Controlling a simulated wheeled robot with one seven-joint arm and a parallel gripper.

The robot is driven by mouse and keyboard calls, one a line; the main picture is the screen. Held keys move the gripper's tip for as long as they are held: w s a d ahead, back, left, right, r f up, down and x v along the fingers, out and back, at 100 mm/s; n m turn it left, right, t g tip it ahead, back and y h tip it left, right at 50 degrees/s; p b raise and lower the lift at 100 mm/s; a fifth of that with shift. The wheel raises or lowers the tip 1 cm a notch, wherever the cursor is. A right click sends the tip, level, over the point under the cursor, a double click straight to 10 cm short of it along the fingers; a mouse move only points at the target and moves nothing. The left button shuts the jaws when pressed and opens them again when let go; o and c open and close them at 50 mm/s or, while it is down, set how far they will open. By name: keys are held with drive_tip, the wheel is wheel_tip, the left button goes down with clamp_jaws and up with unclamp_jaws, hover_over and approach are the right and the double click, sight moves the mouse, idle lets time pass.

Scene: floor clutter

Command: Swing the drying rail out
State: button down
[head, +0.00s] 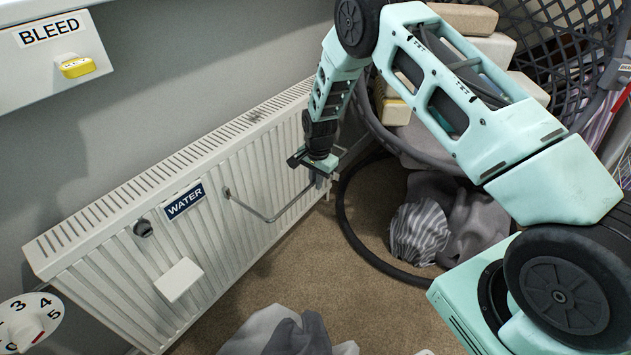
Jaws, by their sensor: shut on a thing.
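The drying rail (262,216) is a thin grey bar in front of the white ribbed radiator (245,165). Its left end meets the radiator front near the WATER label, and it stands out from the panel at an angle. My gripper (318,176) is at the rail's right end, near the radiator's right side, and is shut on the rail. The fingertips are small and partly hidden by the gripper body, so the exact contact is hard to see.
More cloth (285,333) lies at the bottom. A dark mesh basket (540,35) and stacked blocks stand behind my arm. Brown carpet (350,290) is clear between.

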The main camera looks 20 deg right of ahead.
drive_tip(key=shift+w+d+r, duration=0.1)
drive_tip(key=shift+r, duration=0.05)
drive_tip(key=c, duration=1.6)
unclamp_jaws()
drive_tip(key=shift+c, duration=0.2)
drive_tip(key=shift+r, duration=0.1)
wheel_tip(320, 180, up, 17)
drive_tip(key=p, duration=0.1)
drive_tip(key=shift+s+d, duration=0.2)
drive_tip(key=shift+s, duration=0.25)
